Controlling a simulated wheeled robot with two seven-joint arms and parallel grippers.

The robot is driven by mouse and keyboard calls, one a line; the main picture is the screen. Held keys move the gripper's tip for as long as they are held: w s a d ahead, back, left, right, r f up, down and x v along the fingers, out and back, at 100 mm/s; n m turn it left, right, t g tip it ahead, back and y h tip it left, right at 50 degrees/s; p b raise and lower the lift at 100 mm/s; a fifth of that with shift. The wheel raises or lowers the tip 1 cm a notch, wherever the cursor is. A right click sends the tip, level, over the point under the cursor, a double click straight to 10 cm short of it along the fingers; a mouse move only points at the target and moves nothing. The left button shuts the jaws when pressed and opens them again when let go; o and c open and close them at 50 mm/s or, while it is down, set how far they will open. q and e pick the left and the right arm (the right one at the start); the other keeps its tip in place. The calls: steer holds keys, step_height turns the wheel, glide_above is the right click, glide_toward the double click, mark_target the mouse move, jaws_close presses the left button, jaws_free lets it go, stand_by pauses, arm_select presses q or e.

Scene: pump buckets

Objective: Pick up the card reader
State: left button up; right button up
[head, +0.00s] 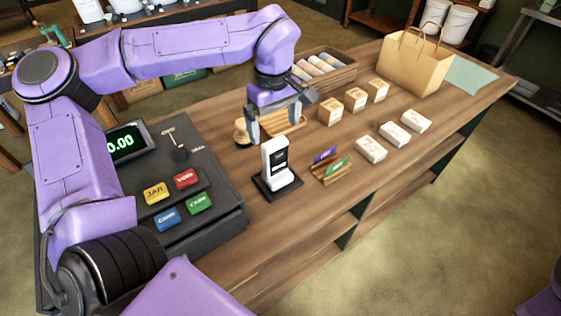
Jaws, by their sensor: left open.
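The card reader (277,163) is a white upright device with a dark screen. It stands in a black base (263,189) on the wooden counter, just right of the cash register. My left gripper (281,126) points down above and slightly behind the reader's top, its two grey fingers apart. Nothing shows between the fingers except a wooden tray behind them. I cannot tell whether a finger touches the reader. My right gripper is not in view; only a bit of purple arm shows at the lower right edge.
The cash register (225,222) with coloured keys stands left of the reader. A small card holder (335,173) sits close on its right. Several small boxes, a paper bag (415,62) and a crate (340,75) stand farther back. The counter's front strip (300,225) is clear.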

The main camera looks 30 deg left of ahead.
mark_target(276, 153)
arm_select(q)
steer(key=f, duration=0.3)
steer(key=f+p, duration=0.1)
steer(key=f, duration=0.2)
steer(key=f+p, duration=0.1)
steer(key=f, duration=0.2)
steer(key=shift+d+f, duration=0.2)
steer(key=shift+d, duration=0.05)
steer(key=shift+f, duration=0.2)
steer(key=c, duration=1.8)
